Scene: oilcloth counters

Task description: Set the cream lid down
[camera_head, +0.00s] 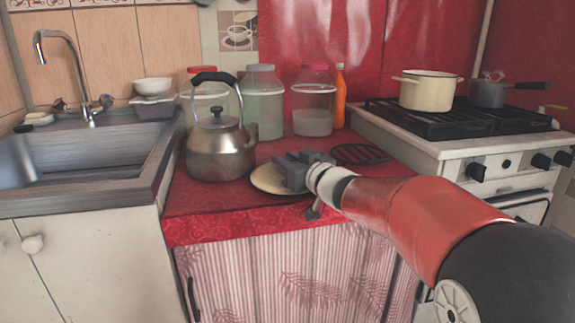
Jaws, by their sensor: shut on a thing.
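The cream lid (264,180) is a pale round disc over the red oilcloth counter (204,207), to the right of the kettle. My gripper (296,170) is shut on the lid and covers its right part. The gripped spot is hidden behind the grey fingers. The lid looks low, at or close to the cloth; I cannot tell whether it touches.
A steel kettle (220,152) stands just left of the lid. Glass jars (264,104) and an orange bottle (340,98) stand behind. A dark trivet (358,154) lies to the right. The stove (452,150) bears a cream pot (427,92). The front-left counter is clear.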

